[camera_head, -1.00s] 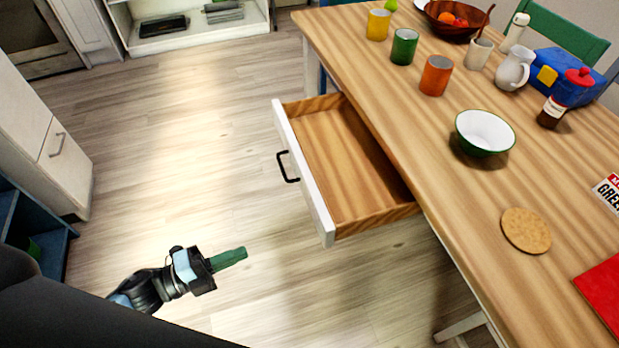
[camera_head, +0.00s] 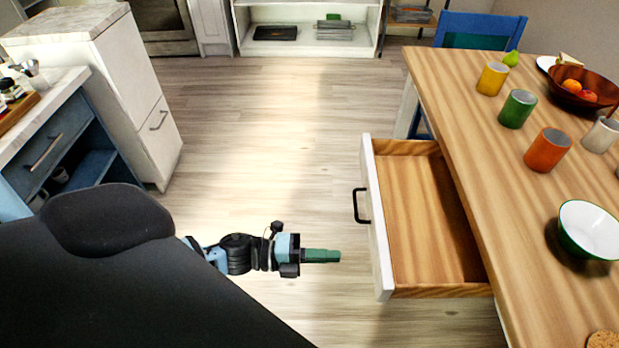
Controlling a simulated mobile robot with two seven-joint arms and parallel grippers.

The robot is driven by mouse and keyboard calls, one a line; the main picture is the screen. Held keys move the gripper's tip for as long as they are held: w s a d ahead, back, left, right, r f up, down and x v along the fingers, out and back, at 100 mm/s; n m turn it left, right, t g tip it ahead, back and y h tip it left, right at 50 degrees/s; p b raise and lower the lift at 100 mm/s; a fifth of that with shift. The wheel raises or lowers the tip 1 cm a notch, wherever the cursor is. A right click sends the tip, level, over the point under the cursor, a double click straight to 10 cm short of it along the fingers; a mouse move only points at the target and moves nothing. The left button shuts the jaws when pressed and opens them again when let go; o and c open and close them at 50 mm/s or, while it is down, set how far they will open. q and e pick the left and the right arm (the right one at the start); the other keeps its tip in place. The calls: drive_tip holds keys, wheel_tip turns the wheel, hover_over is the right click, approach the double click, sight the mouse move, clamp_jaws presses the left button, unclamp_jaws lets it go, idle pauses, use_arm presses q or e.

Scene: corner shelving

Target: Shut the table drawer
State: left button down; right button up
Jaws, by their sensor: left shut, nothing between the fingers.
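The table drawer (camera_head: 425,215) stands pulled out from the left side of the wooden table (camera_head: 478,120), and its inside is empty. Its white front (camera_head: 378,240) faces left and carries a black handle (camera_head: 360,206). My left gripper (camera_head: 338,256) is shut and empty. Its green fingers point right, toward the lower end of the drawer front, with a small gap between in the picture. My right gripper is not in view.
On the table are a yellow cup (camera_head: 492,78), a green cup (camera_head: 517,108), an orange cup (camera_head: 547,149) and a white bowl (camera_head: 590,228). A blue chair (camera_head: 480,30) stands behind. Open floor (camera_head: 270,150) lies left of the drawer.

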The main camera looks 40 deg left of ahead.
sight(378, 257)
use_arm(q)
drive_tip(key=x, duration=0.6)
drive_tip(key=shift+a+p, duration=0.1)
drive_tip(key=shift+p, duration=0.2)
drive_tip(key=shift+x, duration=0.9)
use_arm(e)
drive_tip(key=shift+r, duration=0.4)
